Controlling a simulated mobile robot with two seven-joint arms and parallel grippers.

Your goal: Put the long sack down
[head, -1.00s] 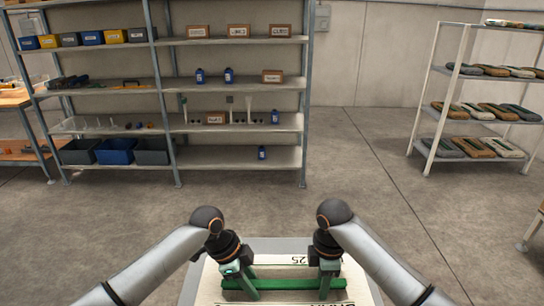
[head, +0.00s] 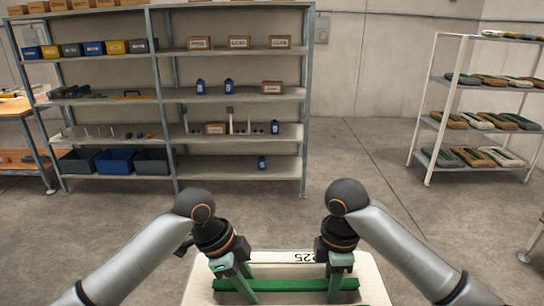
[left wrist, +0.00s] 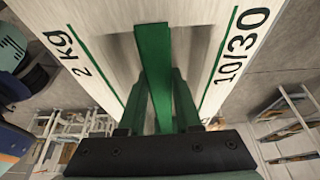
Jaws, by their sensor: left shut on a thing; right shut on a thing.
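The long sack (head: 287,268) is cream with green lines, a black "25" and a green strap (head: 288,284) across its top. It lies level at the bottom of the head view, and its near end is cut off. My left gripper (head: 241,284) is shut on the strap's left part and my right gripper (head: 338,283) is shut on its right part. In the left wrist view the sack (left wrist: 110,40) fills the upper middle, marked "2 kg" and "10/30", with the strap (left wrist: 153,70) between the fingers. What is under the sack is hidden.
A grey shelf rack (head: 235,93) with boxes, blue bottles and bins stands ahead. A white rack (head: 432,140) with several sacks stands at the right. A wooden workbench (head: 20,105) is at far left. The concrete floor (head: 345,160) between is clear.

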